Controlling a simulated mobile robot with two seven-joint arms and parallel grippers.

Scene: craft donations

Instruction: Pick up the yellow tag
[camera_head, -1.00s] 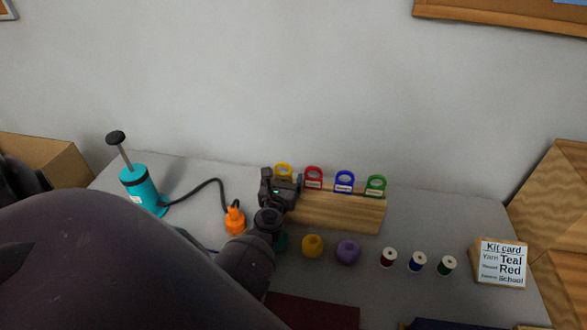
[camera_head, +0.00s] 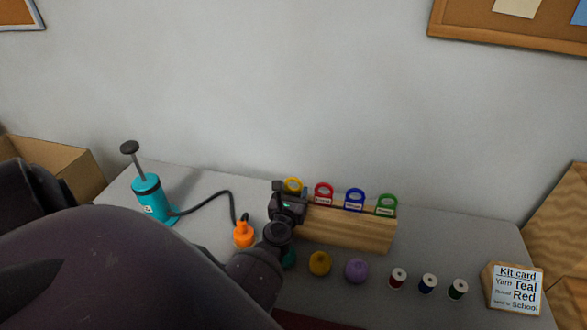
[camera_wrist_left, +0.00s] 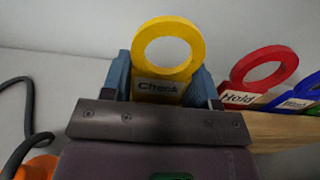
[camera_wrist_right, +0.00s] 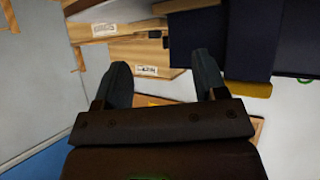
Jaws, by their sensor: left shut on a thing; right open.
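The yellow tag (camera_wrist_left: 192,33) is a ring with a label plate reading "Check" in the left wrist view. My left gripper (camera_wrist_left: 165,88) is shut on its plate, one finger at each side. In the head view the yellow tag (camera_head: 293,182) shows its ring above my left gripper (camera_head: 288,197), at the left end of the wooden rack (camera_head: 345,228). I cannot tell whether the tag still touches the rack. My right gripper (camera_wrist_right: 163,85) is open, with nothing between its fingers in the right wrist view.
Red (camera_head: 324,188), blue (camera_head: 355,194) and green (camera_head: 387,199) tags stand in the rack. Yarn balls, thread spools and a kit card (camera_head: 515,288) lie in front and right. A teal pump (camera_head: 150,200) with a hose and orange fitting (camera_head: 243,235) stands left.

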